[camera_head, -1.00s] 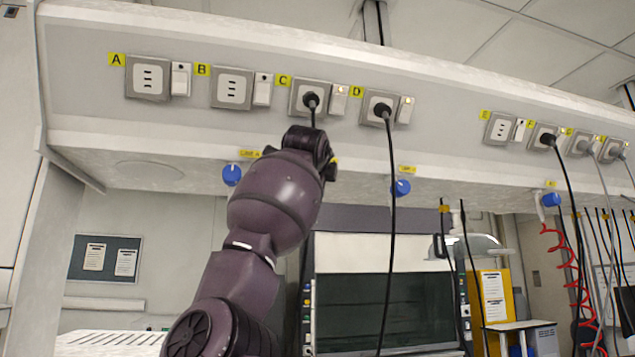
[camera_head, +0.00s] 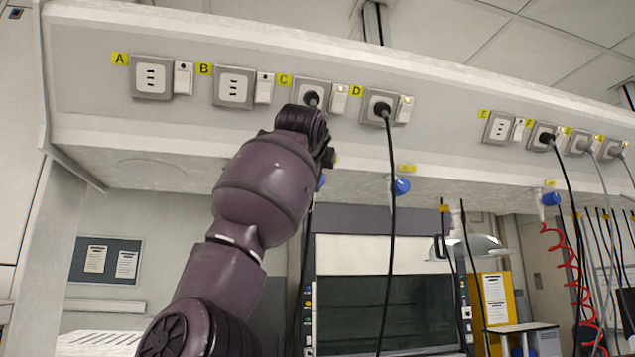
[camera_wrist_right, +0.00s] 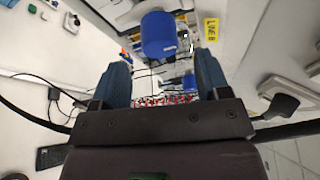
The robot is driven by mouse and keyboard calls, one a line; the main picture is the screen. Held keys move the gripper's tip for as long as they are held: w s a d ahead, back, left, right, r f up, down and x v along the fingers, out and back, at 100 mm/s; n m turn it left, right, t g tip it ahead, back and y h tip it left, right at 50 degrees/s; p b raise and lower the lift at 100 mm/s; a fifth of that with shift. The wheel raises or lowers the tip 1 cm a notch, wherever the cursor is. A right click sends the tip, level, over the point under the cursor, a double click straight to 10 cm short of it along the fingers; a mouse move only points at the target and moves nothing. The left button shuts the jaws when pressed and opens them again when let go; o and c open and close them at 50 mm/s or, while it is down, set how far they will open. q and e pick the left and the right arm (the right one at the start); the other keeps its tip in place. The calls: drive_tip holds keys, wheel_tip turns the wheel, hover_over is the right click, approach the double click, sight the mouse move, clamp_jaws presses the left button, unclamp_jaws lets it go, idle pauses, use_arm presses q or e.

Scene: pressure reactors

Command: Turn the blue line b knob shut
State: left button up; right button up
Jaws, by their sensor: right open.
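The blue line b knob (camera_wrist_right: 158,36) is large in the right wrist view, with a yellow "LINE B" label (camera_wrist_right: 211,30) beside it. My right gripper (camera_wrist_right: 162,60) is open, its two blue-grey fingers apart. The knob appears just beyond and between the fingertips; I cannot tell whether they touch it. In the head view, a sliver of a blue knob (camera_head: 321,183) shows beside my purple arm, under socket C. My arm hides most of that knob and the gripper there. My left gripper is not in view.
Other blue knobs (camera_head: 401,186) and (camera_head: 551,198) hang under the shelf to the right. A plug in socket C (camera_head: 311,97) is close above my wrist. A black cable (camera_head: 391,230) hangs from socket D, right of my arm. A red coiled hose (camera_head: 560,265) hangs farther right.

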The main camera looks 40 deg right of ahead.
drive_tip(key=shift+b+v, duration=0.45)
drive_tip(key=shift+v, duration=2.3)
